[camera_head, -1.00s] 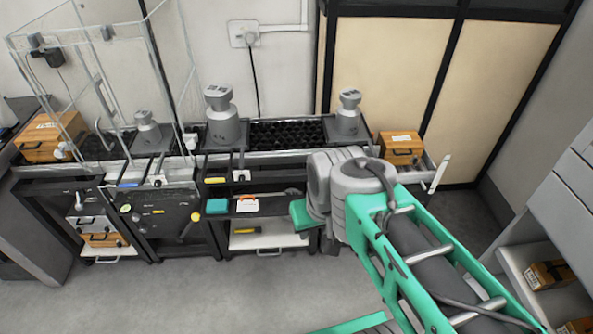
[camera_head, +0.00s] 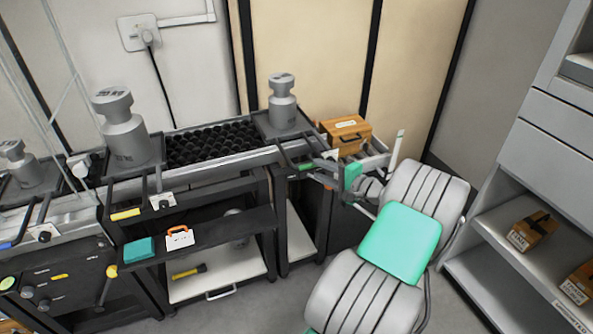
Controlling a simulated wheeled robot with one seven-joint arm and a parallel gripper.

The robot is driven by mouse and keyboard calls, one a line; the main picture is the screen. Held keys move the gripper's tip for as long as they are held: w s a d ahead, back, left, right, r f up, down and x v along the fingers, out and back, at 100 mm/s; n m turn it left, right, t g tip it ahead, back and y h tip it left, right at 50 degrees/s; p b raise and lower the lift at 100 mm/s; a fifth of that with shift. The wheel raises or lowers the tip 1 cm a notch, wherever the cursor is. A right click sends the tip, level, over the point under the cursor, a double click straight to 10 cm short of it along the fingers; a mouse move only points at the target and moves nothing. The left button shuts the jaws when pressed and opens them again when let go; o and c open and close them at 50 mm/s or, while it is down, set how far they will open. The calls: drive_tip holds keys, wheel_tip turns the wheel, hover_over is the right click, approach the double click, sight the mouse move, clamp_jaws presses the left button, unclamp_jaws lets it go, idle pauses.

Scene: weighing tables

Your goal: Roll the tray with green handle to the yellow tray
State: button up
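The tray with the green handle (camera_head: 262,121) sits on the roller rail and carries a grey weight (camera_head: 283,104). Its green handle (camera_head: 306,167) sticks out at the front. The yellow tray (camera_head: 159,158) is further left on the same rail, under a larger grey weight (camera_head: 122,132), with its yellow handle (camera_head: 125,214) at the front. My gripper (camera_head: 324,166) is beside the green handle, at its right. Its fingers are small and overlap the handle area, so I cannot tell whether they are open or touching it.
Black rollers (camera_head: 212,144) lie bare between the two trays. A wooden box (camera_head: 346,134) stands on the rail right of the green-handled tray. A third grey weight (camera_head: 25,168) is at the far left. Grey shelves (camera_head: 500,222) stand at the right.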

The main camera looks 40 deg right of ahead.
sight(308, 165)
drive_tip(key=x, duration=0.7)
drive_tip(key=shift+w+a+b, duration=0.15)
drive_tip(key=shift+w+b, duration=0.15)
drive_tip(key=shift+b, duration=0.1)
clamp_jaws()
idle(0.9)
